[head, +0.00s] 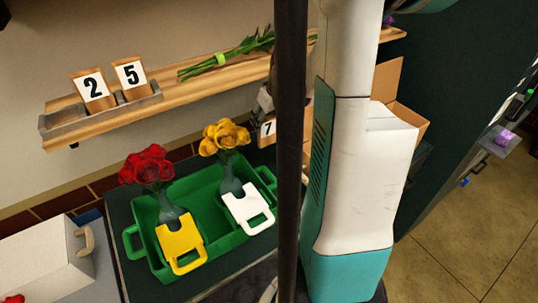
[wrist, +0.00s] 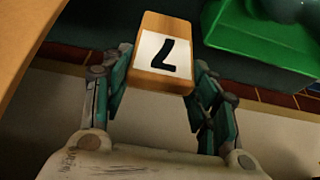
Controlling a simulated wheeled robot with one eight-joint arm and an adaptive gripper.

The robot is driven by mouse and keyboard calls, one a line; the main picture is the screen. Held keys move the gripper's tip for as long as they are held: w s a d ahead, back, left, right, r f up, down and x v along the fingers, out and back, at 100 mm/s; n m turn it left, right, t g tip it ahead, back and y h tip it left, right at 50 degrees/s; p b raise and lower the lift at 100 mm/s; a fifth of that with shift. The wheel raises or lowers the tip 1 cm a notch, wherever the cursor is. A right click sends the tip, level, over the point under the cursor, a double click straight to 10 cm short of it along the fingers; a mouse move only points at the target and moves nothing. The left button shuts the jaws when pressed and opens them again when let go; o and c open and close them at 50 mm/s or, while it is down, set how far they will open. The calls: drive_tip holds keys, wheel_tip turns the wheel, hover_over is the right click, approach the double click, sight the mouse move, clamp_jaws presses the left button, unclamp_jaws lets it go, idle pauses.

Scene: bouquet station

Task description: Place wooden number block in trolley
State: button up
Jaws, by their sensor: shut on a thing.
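A wooden number block with a black 7 on a white face (wrist: 178,85) is between the two fingers of my gripper (wrist: 161,72) in the wrist view. In the head view the block (head: 268,133) hangs below my gripper (head: 265,100), right of the yellow flowers and near the far right end of the green tray. A dark pole and my arm partly hide the gripper there. The green tray (head: 208,218) with handles sits on a dark surface (head: 118,208), which may be the trolley top. The tray also shows in the wrist view (wrist: 250,35).
The tray holds red flowers (head: 147,165) and yellow flowers (head: 226,136) in vases, with yellow (head: 181,243) and white (head: 247,206) tags. Blocks 2 (head: 93,88) and 5 (head: 130,75) stand in a holder (head: 68,121) on the wooden shelf (head: 185,95). Green stems lie on the shelf.

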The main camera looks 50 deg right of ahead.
wheel_tip(320, 180, down, 14)
drive_tip(key=b, duration=0.4)
drive_tip(key=shift+r, duration=0.1)
drive_tip(key=o, duration=1.3)
drive_tip(key=shift+o, duration=0.2)
